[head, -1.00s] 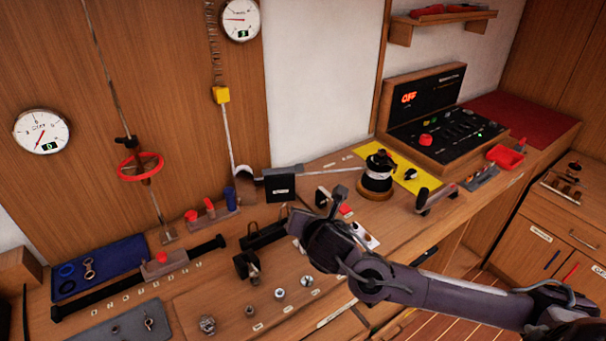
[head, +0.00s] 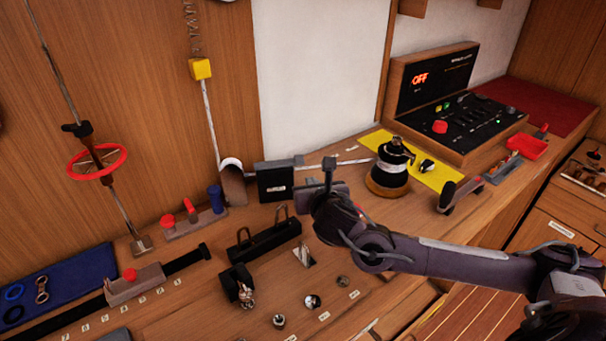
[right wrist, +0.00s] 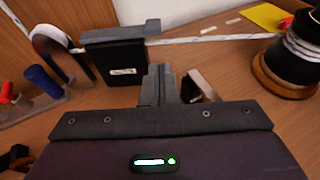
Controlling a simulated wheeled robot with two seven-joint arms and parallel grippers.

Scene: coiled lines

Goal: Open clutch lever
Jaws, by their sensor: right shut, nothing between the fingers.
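A black rope clutch box (head: 275,183) with a pale label stands at the back of the bench, and a white line runs out of it. It shows in the right wrist view (right wrist: 117,62) with a grey bar, likely the lever, along its top. My right gripper (head: 329,165) is shut and empty, just to the right of the clutch. In the right wrist view its fingers (right wrist: 160,75) are together beside the box's lower right, with no clear contact. My left gripper is out of view.
Red and blue pegs (head: 190,207) stand left of the clutch. A black rack (head: 263,243) and small fittings are in front.

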